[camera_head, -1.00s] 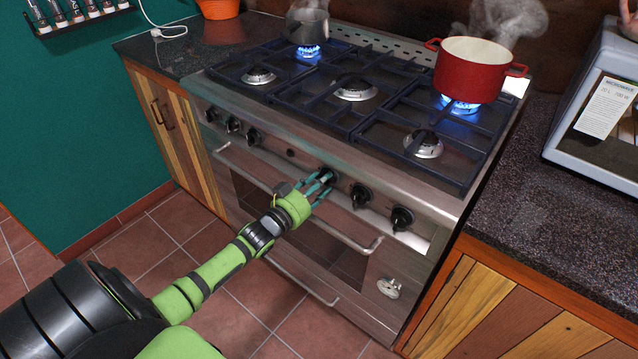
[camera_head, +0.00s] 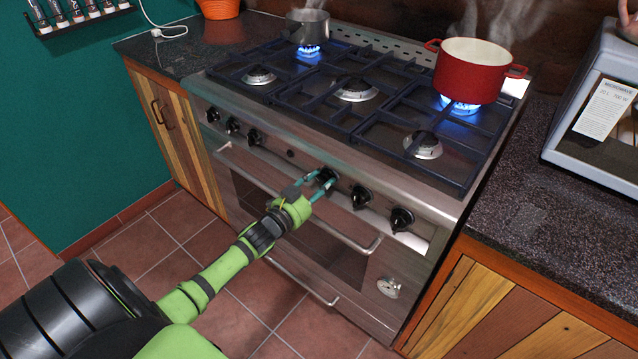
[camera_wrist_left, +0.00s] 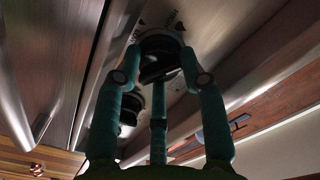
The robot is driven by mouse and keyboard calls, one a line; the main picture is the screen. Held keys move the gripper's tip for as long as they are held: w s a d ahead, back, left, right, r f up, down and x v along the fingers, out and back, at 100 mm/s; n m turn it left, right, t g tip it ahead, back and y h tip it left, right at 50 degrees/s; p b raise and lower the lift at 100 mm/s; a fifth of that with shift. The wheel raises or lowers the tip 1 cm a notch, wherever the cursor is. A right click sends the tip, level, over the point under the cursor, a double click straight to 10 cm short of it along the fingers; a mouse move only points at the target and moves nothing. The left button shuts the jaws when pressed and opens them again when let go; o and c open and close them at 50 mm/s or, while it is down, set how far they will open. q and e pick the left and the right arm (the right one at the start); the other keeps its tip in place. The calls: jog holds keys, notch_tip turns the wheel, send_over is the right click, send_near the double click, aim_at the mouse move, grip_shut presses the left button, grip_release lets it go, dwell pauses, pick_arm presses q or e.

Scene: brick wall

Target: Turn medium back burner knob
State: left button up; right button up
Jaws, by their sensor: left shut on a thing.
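The stove (camera_head: 290,155) has a row of black knobs along its front panel. My left gripper (camera_head: 322,181) reaches in from the left and is shut on a black knob (camera_head: 328,173), the leftmost of the right-hand group of three. In the left wrist view the same knob (camera_wrist_left: 160,50) sits between the teal fingers, which partly cover it. Its exact pointer angle is hard to read. A second knob (camera_wrist_left: 130,108) shows behind the fingers. The other two of the group are the middle knob (camera_head: 361,196) and right knob (camera_head: 401,218). My right gripper is out of view.
A red pot (camera_head: 470,70) steams over a lit right burner; a grey pot (camera_head: 308,27) stands over a lit back left one. The middle burner (camera_head: 356,90) shows no flame. Oven door handles (camera_head: 330,226) stick out below the knobs. A microwave (camera_head: 590,120) stands at right.

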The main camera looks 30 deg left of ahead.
pick_arm(q)
jog(key=m, duration=0.5)
jog(key=shift+w+d+r+m+b, duration=0.15)
jog(key=shift+r+m+b, duration=0.15)
jog(key=shift+r+m, duration=0.1)
jog(key=m+b, duration=0.1)
jog(key=m, duration=0.5)
jog(key=shift+f, duration=0.15)
jog(key=shift+d, duration=0.1)
jog(key=o, duration=1.2)
jog(key=shift+d+f, duration=0.1)
jog(key=shift+f, duration=0.05)
